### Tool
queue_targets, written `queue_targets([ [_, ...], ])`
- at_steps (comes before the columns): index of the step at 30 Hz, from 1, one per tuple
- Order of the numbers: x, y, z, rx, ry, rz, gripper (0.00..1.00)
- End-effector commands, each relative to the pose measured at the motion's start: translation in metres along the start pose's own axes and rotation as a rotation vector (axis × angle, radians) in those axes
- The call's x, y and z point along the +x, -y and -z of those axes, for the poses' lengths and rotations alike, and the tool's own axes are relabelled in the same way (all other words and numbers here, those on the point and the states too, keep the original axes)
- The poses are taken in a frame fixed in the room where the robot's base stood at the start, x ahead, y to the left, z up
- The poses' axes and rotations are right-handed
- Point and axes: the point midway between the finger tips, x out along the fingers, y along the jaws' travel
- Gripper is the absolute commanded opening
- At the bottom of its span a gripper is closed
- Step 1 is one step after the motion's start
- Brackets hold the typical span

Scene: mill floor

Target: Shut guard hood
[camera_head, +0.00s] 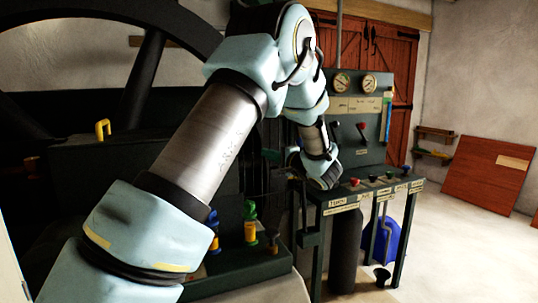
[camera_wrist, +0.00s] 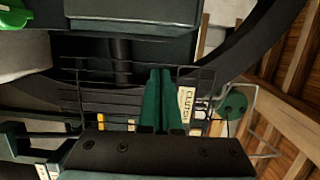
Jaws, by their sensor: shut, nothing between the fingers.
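A dark wire-mesh frame, which looks like the guard hood (camera_wrist: 95,85), spans the middle of the wrist view. Whether it stands open or shut I cannot tell. In the head view a dark mesh (camera_head: 256,180) shows faintly between my arm and the control panel. My gripper (camera_wrist: 160,72) shows in the wrist view as two green fingers held together, pointing at the mesh. The fingers overlap the mesh in the picture; I cannot tell whether they touch it. In the head view the fingers are not clear near the panel's left end.
A control panel with gauges (camera_head: 341,82) and a labelled shelf (camera_head: 340,203) stands at the right. A large dark wheel (camera_head: 148,70) is at the left. Green and yellow oilers (camera_head: 250,222) stand below my arm. A CLUTCH label (camera_wrist: 187,106) is beside my fingers.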

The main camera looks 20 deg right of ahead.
Motion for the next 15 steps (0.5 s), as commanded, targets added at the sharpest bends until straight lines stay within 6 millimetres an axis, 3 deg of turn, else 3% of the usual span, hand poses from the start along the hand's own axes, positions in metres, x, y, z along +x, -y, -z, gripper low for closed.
queue_targets([
  [9, 0.065, 0.002, -0.002, 0.001, 0.000, -0.001, 0.00],
  [15, 0.068, 0.001, -0.030, 0.002, -0.001, -0.002, 0.00],
])
